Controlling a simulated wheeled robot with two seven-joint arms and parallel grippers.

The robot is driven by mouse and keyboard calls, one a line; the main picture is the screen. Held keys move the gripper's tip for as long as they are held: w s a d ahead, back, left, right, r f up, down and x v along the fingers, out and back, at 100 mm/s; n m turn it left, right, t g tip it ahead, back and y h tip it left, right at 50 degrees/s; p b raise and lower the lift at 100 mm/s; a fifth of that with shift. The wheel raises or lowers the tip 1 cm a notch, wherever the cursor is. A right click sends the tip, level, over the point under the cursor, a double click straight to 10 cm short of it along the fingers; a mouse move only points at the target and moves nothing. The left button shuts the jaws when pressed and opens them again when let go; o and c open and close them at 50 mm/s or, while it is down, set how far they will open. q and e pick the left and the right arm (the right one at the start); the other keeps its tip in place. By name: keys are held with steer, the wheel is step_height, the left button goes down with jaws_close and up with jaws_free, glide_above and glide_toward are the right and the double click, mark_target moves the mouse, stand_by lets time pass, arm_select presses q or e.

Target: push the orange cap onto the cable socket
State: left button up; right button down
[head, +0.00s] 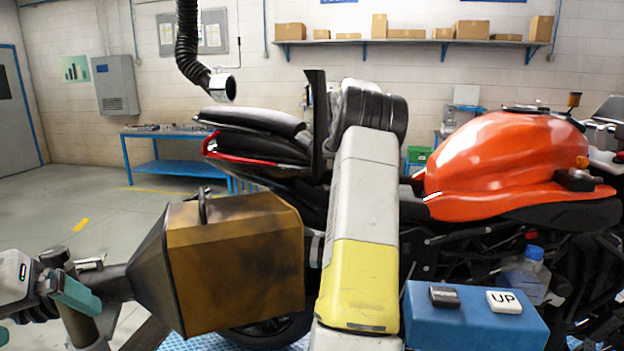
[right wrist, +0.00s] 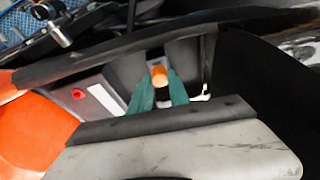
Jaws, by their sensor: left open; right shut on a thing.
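The orange cap (right wrist: 158,72) shows in the right wrist view, between the teal fingers of my right gripper (right wrist: 159,90), which is shut on it. The cap is in a dark recess among the motorcycle's body panels. I cannot make out the cable socket for certain, nor whether the cap touches it. In the head view my right arm reaches toward the motorcycle's seat area, and its gripper is hidden there.
The motorcycle's orange tank (head: 505,155) is right of my right arm and its black seat (head: 255,122) is left. A blue block (head: 470,325) is at the lower right. A black hose (head: 188,45) hangs overhead.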

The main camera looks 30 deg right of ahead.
steer(key=shift+f, duration=0.55)
steer(key=c, duration=1.2)
jaws_free()
steer(key=shift+o, duration=0.2)
steer(key=v, duration=0.8)
